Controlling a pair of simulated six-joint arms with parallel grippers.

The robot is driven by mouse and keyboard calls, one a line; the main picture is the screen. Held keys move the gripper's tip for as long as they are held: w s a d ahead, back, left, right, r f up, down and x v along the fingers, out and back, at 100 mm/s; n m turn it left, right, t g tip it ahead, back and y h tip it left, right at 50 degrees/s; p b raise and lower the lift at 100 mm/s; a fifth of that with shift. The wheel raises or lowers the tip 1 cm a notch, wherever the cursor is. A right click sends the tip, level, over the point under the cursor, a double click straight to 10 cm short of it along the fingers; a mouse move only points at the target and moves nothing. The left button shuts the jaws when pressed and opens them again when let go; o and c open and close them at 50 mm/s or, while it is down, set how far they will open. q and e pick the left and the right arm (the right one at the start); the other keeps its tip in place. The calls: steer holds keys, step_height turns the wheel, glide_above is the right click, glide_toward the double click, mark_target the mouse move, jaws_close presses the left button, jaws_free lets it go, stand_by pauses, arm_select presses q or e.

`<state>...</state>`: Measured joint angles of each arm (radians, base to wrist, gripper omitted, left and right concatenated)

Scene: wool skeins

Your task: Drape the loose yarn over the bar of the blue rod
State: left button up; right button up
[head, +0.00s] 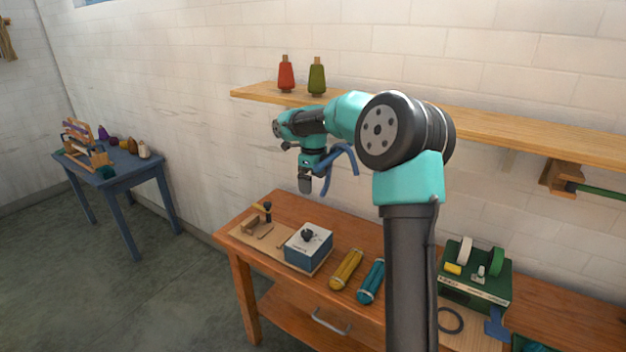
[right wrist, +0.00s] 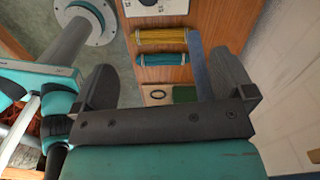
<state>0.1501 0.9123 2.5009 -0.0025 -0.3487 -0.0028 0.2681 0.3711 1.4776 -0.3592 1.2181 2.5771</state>
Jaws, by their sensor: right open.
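My right gripper (head: 305,182) is open above the left part of the bench, and its two fingers stand apart in the right wrist view (right wrist: 165,68). A narrow blue, bent strip-like thing (head: 346,157) shows just right of this gripper. In the right wrist view a blue-grey strip (right wrist: 201,65) runs beside the inner side of the right-hand finger. I cannot tell whether these are the loose yarn or part of the blue rod, nor whether the strip touches the finger. No blue rod is clearly visible; my arm covers part of the wall. My left gripper is not in view.
A wooden shelf (head: 262,91) with red (head: 286,75) and olive (head: 317,77) cones runs along the wall. The bench holds a blue-and-white box (head: 308,248), yellow (head: 346,270) and teal (head: 371,282) skeins and a green box (head: 470,292). A green rod (head: 598,192) sticks out at right.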

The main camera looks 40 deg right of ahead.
steer(key=shift+r, duration=0.15)
steer(key=shift+r, duration=2.65)
steer(key=shift+r, duration=0.1)
step_height(320, 180, up, 17)
